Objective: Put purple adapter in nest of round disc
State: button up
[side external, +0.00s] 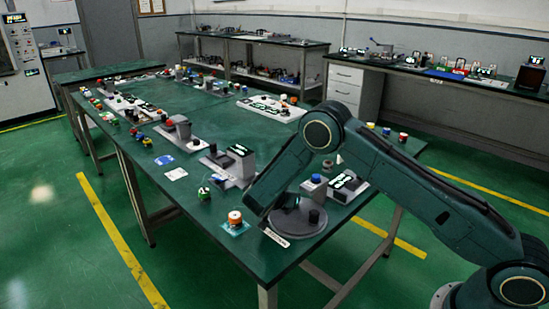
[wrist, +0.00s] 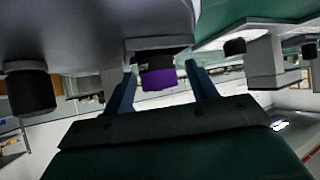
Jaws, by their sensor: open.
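The purple adapter (wrist: 159,79) shows in the wrist view between the two fingers of my gripper (wrist: 161,72). The fingers are open, with a gap visible on each side of it. A black part sits against the adapter, at a dark recess in a grey body; whether it is fully seated cannot be told. My arm reaches down beside the disc; the fingertips and the adapter are hidden in the side view.
An orange-and-white round part (side external: 235,218) stands on a blue card left of the disc. A blue-topped grey block (side external: 314,184) and a lit module (side external: 348,184) stand behind it. More fixtures line the green table (side external: 190,235). A black knob (wrist: 30,92) shows left in the wrist view.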

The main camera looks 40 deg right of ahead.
jog(key=shift+r, duration=0.15)
jog(key=v, duration=1.2)
jog(key=shift+r, duration=0.15)
dwell(0.3)
jog(key=s+d+r+n+y, duration=0.2)
jog(key=s+r+y, duration=0.1)
jog(key=s+r, duration=0.5)
jog(key=s+d+r+n+y, duration=0.1)
jog(key=s+r+n+y, duration=0.3)
jog(key=r, duration=0.6)
jog(key=s+a+r+n+y, duration=0.1)
jog(key=s+n, duration=0.2)
jog(key=s, duration=0.8)
jog(key=s+a+r+n+y, duration=0.1)
jog(key=s+n, duration=0.3)
jog(key=s, duration=0.7)
jog(key=shift+a+r+t+y, duration=0.25)
jog(key=shift+r+t+y, duration=0.15)
jog(key=shift+r+y, duration=0.3)
